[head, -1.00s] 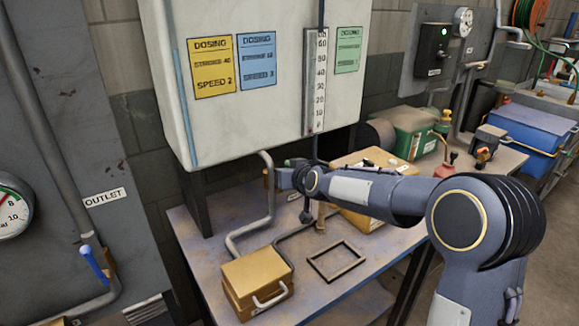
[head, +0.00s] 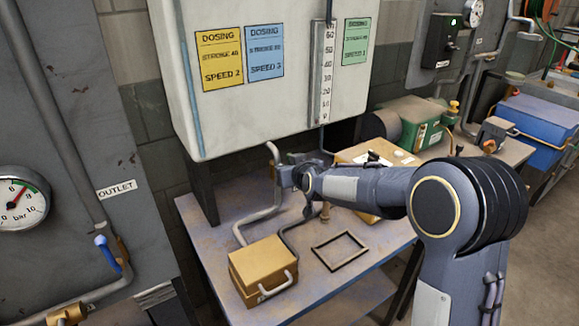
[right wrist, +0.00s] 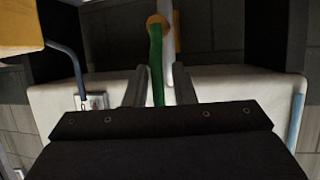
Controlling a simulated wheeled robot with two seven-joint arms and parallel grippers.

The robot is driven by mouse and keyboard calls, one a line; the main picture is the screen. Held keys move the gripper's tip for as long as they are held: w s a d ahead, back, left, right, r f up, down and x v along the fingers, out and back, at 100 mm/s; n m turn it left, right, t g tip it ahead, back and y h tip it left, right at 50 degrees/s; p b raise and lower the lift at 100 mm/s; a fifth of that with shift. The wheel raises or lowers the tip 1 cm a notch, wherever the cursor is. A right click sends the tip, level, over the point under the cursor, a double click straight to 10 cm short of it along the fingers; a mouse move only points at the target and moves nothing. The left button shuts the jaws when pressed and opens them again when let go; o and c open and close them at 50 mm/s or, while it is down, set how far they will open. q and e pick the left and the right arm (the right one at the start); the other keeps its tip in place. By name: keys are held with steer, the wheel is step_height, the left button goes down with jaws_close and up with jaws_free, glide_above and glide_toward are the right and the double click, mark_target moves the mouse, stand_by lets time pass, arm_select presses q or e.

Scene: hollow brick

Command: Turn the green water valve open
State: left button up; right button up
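The green valve lever (right wrist: 156,65) shows in the right wrist view as a narrow green bar, running from an orange-brass valve body (right wrist: 158,19) on a pale pipe. My right gripper (right wrist: 159,88) is open. Its two fingers stand one on each side of the lever, with visible gaps on both sides. In the head view my right gripper (head: 284,176) is at the grey vertical pipe (head: 276,157) under the white tank; I cannot make out the green lever there. My left gripper is not in view.
The white tank (head: 270,110) hangs over the bench (head: 225,225). A yellow case (head: 262,268), a black frame (head: 340,251) and a tan box (head: 358,153) lie on the bench. A blue-handled valve (head: 107,252) and a pressure gauge (head: 20,198) are on the left panel.

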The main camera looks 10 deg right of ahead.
steer(key=shift+o, duration=0.6)
steer(key=shift+r, duration=0.1)
steer(key=v, duration=0.7)
steer(key=shift+s, duration=0.35)
steer(key=shift+d, duration=0.1)
